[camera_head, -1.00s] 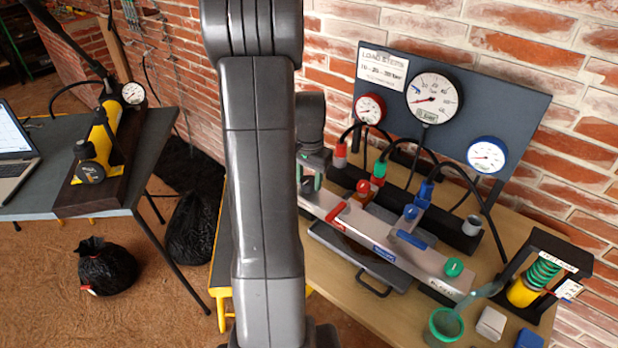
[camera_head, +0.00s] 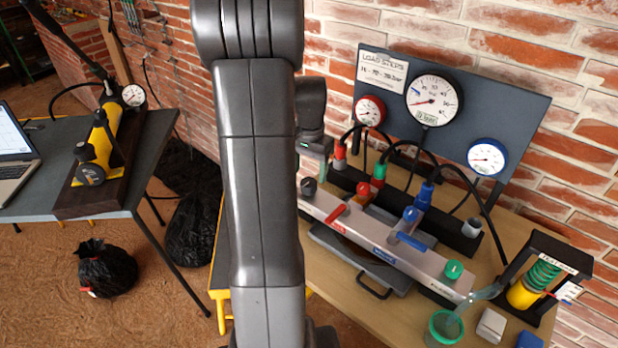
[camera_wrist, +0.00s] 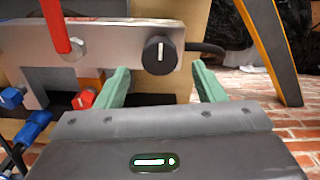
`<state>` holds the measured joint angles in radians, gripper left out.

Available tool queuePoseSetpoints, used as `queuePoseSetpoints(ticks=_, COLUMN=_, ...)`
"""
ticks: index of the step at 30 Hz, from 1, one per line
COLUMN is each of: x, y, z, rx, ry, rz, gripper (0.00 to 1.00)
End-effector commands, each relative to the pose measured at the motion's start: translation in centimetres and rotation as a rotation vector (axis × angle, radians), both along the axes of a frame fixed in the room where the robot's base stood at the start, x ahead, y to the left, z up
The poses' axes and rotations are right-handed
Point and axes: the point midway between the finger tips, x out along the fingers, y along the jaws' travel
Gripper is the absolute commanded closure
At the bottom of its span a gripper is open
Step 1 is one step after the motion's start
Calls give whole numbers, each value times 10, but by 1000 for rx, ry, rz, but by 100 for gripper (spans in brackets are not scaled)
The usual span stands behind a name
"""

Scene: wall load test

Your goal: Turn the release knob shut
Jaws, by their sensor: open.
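The black knob (camera_wrist: 160,55) with a white pointer line sits on the face of the silver manifold bar (camera_wrist: 110,38). In the wrist view its line stands nearly upright. It also shows at the bar's left end in the head view (camera_head: 309,186). My gripper (camera_wrist: 161,84) is open, with one green finger to each side of the knob's position and the knob just beyond the tips. The fingers appear apart from the knob, with nothing between them. In the head view my gripper (camera_head: 315,148) is partly hidden behind my arm and stands above the knob.
A red lever (camera_wrist: 60,30) is left of the knob in the wrist view. Blue lever (camera_head: 411,240), green knob (camera_head: 454,269) and hoses crowd the bench. A dark gauge panel (camera_head: 470,110) stands behind. A green cup (camera_head: 444,328) and spring stand (camera_head: 540,280) are at right.

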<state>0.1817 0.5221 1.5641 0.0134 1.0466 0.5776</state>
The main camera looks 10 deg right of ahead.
Motion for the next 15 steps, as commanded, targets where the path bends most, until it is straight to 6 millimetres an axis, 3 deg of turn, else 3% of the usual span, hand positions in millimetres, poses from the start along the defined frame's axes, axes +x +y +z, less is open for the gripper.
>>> queuePoseSetpoints(ticks=6, x=0, y=-1, z=54, rx=-1, ry=-6, rz=-1, gripper=37)
queuePoseSetpoints(ticks=15, x=-1, y=-1, z=94, rx=-1, ry=-2, rz=-1, gripper=37)
